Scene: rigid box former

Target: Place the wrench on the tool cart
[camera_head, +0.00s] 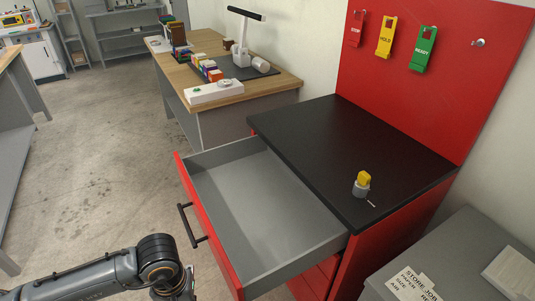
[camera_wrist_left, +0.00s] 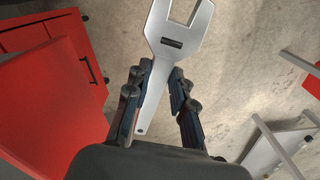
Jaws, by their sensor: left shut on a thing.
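The wrench (camera_wrist_left: 181,42) is a flat silver tool with an open jaw and a dark slot, seen in the left wrist view. My left gripper (camera_wrist_left: 161,74) is shut on its handle, and the jaw end points away from the palm. The tool cart has a black top (camera_head: 318,140), red sides and a red back panel. Its grey-lined top drawer (camera_head: 255,205) is pulled open and looks empty. In the head view my left arm comes in at the lower left, in front of the drawer; the wrench is out of that view. My right gripper is in neither view.
A small yellow-topped item (camera_head: 362,184) stands near the cart top's front right; most of the top is clear. Red, yellow and green tags hang on the back panel. A wooden workbench (camera_head: 258,86) stands behind, and a grey cabinet (camera_head: 450,262) at the lower right.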

